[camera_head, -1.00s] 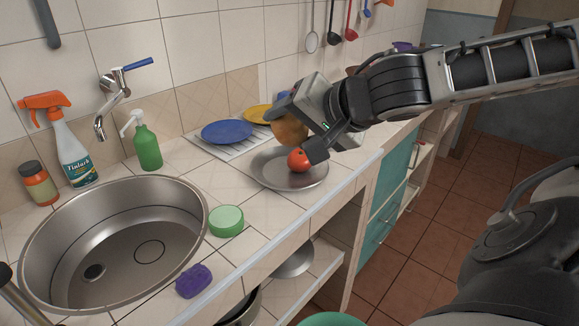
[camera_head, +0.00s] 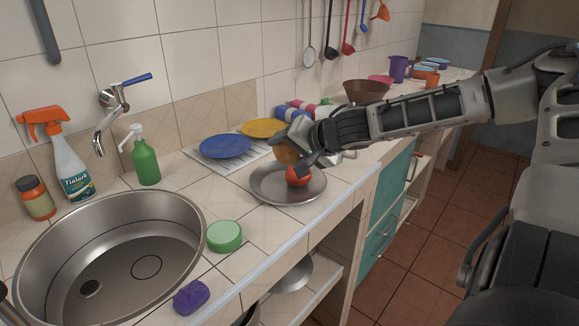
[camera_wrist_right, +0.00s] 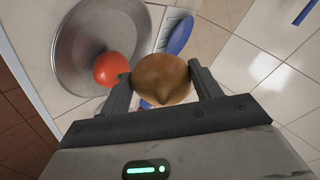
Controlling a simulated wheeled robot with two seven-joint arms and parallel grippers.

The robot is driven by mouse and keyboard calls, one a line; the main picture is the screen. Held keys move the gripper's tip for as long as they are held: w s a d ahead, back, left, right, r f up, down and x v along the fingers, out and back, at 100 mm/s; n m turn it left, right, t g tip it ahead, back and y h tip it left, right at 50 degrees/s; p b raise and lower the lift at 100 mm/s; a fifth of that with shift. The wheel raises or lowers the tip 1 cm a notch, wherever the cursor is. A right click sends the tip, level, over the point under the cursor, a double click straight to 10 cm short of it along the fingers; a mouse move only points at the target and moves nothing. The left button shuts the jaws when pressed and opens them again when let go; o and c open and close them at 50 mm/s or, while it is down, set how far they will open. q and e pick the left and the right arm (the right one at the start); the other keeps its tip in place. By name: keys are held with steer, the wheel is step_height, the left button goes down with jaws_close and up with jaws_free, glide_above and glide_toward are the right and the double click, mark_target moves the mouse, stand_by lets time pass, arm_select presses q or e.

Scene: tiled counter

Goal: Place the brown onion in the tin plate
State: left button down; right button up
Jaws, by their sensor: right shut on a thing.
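The brown onion (camera_wrist_right: 161,80) is between the two fingers of my right gripper (camera_wrist_right: 163,88) in the right wrist view, and the gripper is shut on it. In the head view the onion (camera_head: 286,153) shows partly behind my right gripper (camera_head: 293,158), over the back part of the tin plate. The tin plate (camera_head: 268,190) lies on the counter and holds a red tomato (camera_head: 298,176). In the right wrist view the plate (camera_wrist_right: 82,45) and the tomato (camera_wrist_right: 107,69) lie beside the onion. I cannot tell whether the onion touches the plate. My left gripper is not in view.
A blue plate (camera_head: 225,146) and a yellow plate (camera_head: 264,128) stand behind the tin plate. The sink (camera_head: 120,222), a green sponge-like disc (camera_head: 224,236) and a green bottle (camera_head: 145,158) are to the left. A brown bowl (camera_head: 366,91) stands farther back at right.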

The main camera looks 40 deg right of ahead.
mark_target(289, 163)
steer(key=shift+w+d+f, duration=0.1)
steer(key=shift+d+f, duration=0.05)
steer(key=shift+f, duration=0.2)
step_height(289, 163, down, 3)
steer(key=shift+w+f+b, duration=0.1)
steer(key=shift+b, duration=0.7)
steer(key=shift+f+b, duration=0.5)
steer(key=shift+b, duration=0.1)
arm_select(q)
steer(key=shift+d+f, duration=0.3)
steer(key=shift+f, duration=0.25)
arm_select(e)
steer(key=o, duration=1.1)
steer(key=shift+c, duration=0.2)
